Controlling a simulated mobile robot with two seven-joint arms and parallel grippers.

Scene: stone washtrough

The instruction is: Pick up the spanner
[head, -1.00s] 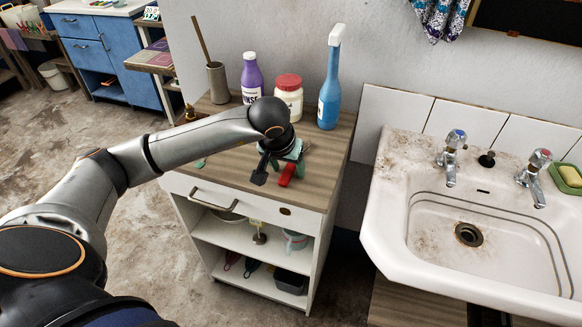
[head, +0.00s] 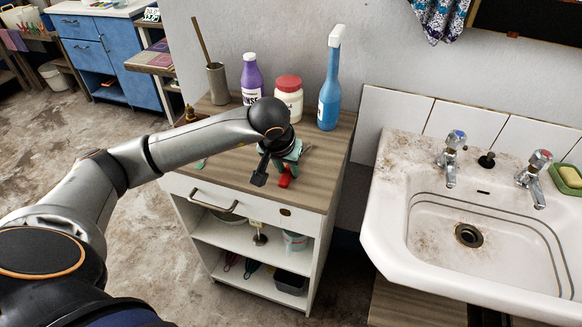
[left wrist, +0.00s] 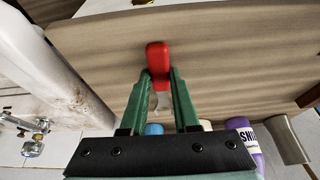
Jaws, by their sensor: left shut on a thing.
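In the left wrist view the red handle (left wrist: 158,60) lies at the fingertips (left wrist: 159,78), with a pale part running back between the fingers. My gripper hides much of the spanner in the head view. My right gripper is not in view.
A white sink (head: 400,225) stands to the right. The cabinet's front right top is clear.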

